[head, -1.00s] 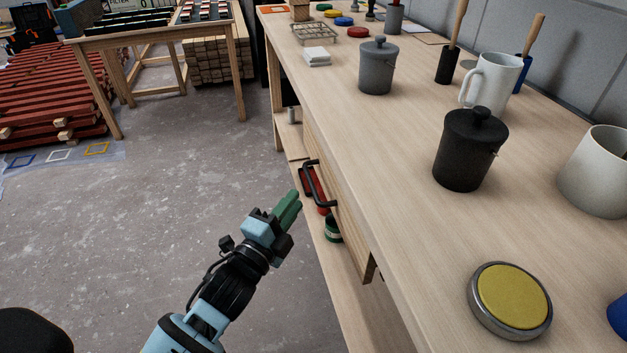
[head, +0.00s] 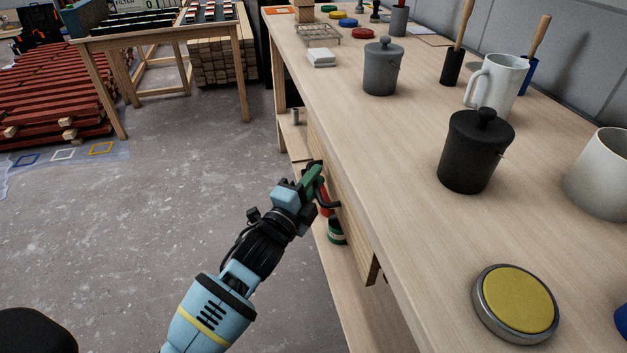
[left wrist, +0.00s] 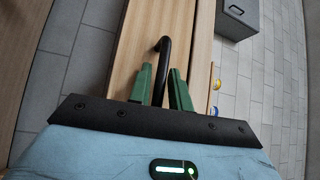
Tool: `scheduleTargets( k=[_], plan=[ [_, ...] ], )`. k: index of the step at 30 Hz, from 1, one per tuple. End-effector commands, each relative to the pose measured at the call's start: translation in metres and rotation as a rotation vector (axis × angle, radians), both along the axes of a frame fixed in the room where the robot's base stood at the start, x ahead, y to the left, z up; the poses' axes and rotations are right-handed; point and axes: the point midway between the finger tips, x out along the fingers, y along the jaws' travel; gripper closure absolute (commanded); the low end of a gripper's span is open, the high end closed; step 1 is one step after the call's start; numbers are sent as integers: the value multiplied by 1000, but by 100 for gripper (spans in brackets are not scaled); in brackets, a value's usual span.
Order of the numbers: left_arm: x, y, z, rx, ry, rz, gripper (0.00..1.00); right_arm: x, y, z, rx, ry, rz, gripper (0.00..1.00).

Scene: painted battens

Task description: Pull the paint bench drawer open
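The paint bench (head: 405,190) runs along the right of the head view. Its wooden drawer front (head: 357,228) is under the near edge, and it fills the middle of the left wrist view (left wrist: 128,65). The black bar handle (head: 329,205) is partly hidden behind my left gripper (head: 315,178). In the left wrist view the handle (left wrist: 163,62) stands between the two green fingers of the gripper (left wrist: 161,70). The fingers are apart, with a gap on the right side of the bar. I see no clear grip on it. My right gripper is not in view.
A black lidded pot (head: 474,150), a grey lidded pot (head: 382,68), a white mug (head: 496,88) and a yellow-topped tin (head: 515,302) stand on the bench. The floor (head: 150,230) left of the bench is clear.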

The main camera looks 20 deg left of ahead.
Motion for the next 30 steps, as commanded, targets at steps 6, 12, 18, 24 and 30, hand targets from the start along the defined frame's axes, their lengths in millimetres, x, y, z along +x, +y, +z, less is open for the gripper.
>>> scheduleTargets(
  k=[6, 12, 18, 24, 30],
  plan=[
    [0, 0, 0, 0, 0, 0, 100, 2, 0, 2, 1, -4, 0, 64],
    [0, 0, 0, -1, 0, 0, 100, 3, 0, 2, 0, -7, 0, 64],
    [-2, 2, 0, 0, 0, 0, 100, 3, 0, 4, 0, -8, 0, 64],
    [-13, 19, 2, 3, 0, 0, 100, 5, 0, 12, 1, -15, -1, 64],
    [-38, 55, 3, 5, 1, -1, 100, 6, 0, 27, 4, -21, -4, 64]
  ],
)
